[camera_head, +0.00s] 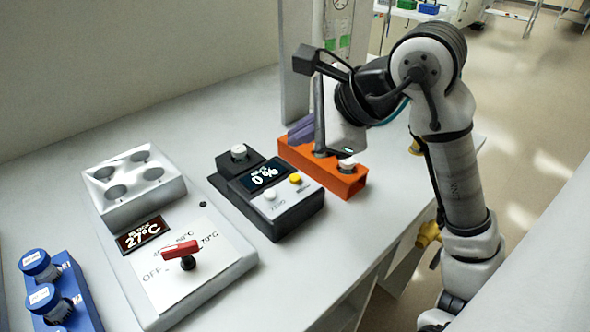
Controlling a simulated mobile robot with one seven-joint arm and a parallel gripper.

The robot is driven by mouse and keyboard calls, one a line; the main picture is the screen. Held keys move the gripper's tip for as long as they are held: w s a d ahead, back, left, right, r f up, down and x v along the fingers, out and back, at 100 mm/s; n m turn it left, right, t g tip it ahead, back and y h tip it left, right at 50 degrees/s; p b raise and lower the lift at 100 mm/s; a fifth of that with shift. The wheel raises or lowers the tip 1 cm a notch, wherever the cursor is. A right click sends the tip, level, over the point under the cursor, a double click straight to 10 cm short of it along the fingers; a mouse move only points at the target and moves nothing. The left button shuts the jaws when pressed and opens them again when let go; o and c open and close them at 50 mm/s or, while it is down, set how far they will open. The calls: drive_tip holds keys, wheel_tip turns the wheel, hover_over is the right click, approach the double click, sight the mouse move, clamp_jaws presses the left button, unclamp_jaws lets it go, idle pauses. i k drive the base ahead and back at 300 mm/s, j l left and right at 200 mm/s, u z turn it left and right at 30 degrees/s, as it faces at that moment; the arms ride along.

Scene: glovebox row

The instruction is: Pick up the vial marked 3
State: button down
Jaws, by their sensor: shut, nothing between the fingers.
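Blue-capped vials stand in a blue rack (72,278) at the lower left: an upper vial (36,262), a middle vial (44,298) and a lower one (56,328) cut off by the frame edge. Their caps carry white labels too small to read, so I cannot tell which is marked 3. My gripper (321,152) is shut and empty. It points down over the orange rack (330,183), right of the meter and far from the blue rack. Its tips are partly hidden, and I cannot tell whether they touch the rack.
A white-capped item (347,165) sits in the orange rack, beside purple pieces (301,129). A meter (275,198) reads 0 %. A heater block (133,186) with several round wells stands behind a red knob (181,249). The bench front edge runs along the right.

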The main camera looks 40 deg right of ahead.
sight(238, 152)
drive_tip(key=k+l, duration=0.25)
drive_tip(key=k, duration=0.2)
drive_tip(key=k+l, duration=0.25)
drive_tip(key=k, duration=0.25)
